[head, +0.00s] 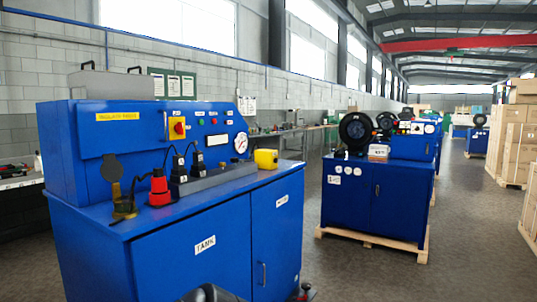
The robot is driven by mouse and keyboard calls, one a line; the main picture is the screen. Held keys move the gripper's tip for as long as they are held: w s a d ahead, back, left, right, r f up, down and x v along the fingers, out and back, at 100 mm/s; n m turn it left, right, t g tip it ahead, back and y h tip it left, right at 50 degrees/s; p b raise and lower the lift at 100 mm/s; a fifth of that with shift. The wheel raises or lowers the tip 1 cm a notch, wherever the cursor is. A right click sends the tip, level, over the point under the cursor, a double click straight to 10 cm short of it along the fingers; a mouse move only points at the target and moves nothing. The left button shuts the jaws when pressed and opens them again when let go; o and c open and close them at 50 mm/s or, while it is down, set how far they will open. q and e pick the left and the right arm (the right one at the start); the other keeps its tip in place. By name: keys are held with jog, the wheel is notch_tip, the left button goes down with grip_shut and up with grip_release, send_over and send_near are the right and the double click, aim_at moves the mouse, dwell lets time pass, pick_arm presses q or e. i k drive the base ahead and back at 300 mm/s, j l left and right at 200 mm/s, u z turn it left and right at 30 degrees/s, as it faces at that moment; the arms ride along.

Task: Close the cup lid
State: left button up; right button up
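The cup (124,208) is a small see-through yellowish cup on the left front part of the blue machine's top. Its dark round lid (112,167) stands open, raised upright above the cup's back left side. A thin dark rod stands at the cup's right side. Neither of my grippers can be made out. Only dark parts, probably mine, show at the bottom edge, well below and right of the cup.
A red-and-black plug-like part (159,190) stands close right of the cup. Two black connectors with cables (197,163) and a yellow box (266,158) sit farther right. The blue control panel (80,136) rises behind. The air in front of the cup is clear.

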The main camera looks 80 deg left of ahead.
aim_at(112, 169)
jog(key=u, duration=3.6)
jog(key=i+j+u, duration=0.15)
jog(key=j, duration=0.2)
jog(key=i+j+u, duration=0.15)
jog(key=j, duration=0.2)
jog(key=i, duration=0.05)
